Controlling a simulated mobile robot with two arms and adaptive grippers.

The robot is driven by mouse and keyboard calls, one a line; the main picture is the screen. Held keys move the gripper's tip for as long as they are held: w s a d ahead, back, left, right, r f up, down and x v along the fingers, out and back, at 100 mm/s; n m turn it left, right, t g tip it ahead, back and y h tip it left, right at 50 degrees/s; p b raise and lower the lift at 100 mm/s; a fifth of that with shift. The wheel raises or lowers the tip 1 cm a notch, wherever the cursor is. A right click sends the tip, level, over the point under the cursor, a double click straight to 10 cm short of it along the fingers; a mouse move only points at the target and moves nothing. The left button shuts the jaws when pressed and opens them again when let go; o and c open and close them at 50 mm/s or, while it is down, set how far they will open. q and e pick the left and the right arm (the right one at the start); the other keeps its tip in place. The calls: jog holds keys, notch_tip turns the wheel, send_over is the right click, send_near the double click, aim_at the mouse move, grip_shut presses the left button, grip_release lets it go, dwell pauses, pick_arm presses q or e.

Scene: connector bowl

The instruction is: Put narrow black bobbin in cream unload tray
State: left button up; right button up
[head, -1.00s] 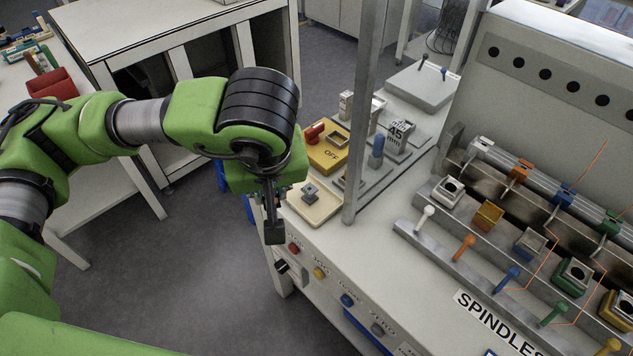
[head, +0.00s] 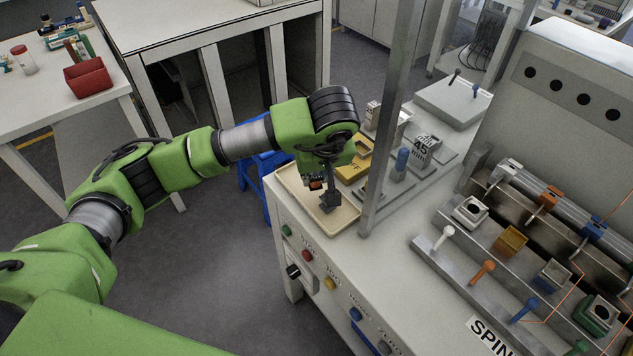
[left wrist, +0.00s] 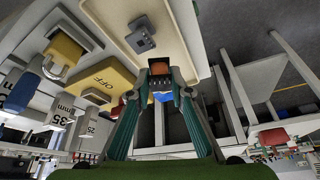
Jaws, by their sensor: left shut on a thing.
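The narrow black bobbin, with an orange-brown middle (left wrist: 158,67), is between the fingertips of my left gripper (head: 327,194), which is shut on it. It also shows small in the left wrist view, at the ends of the green-sided fingers. The cream unload tray (head: 345,222) lies on the near left corner of the bench, and my left gripper is over it. The gap between the held bobbin and the tray floor is hard to tell. My right gripper is out of view.
A grey upright post (head: 388,130) stands close to the tray's right. Spindles with coloured bobbins fill the right. A blue stool (head: 262,178) stands left of the bench.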

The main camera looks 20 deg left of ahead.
aim_at(317, 183)
pick_arm(q)
jog(key=x, duration=0.2)
jog(key=p+x, duration=0.1)
jog(key=shift+s+d+f, duration=0.1)
jog(key=shift+d+f, duration=0.2)
jog(key=shift+f, duration=0.3)
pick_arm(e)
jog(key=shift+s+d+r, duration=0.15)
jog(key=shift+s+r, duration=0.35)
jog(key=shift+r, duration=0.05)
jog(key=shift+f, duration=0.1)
pick_arm(q)
jog(key=shift+f, duration=0.2)
jog(key=o, duration=0.9)
jog(key=shift+r, duration=0.1)
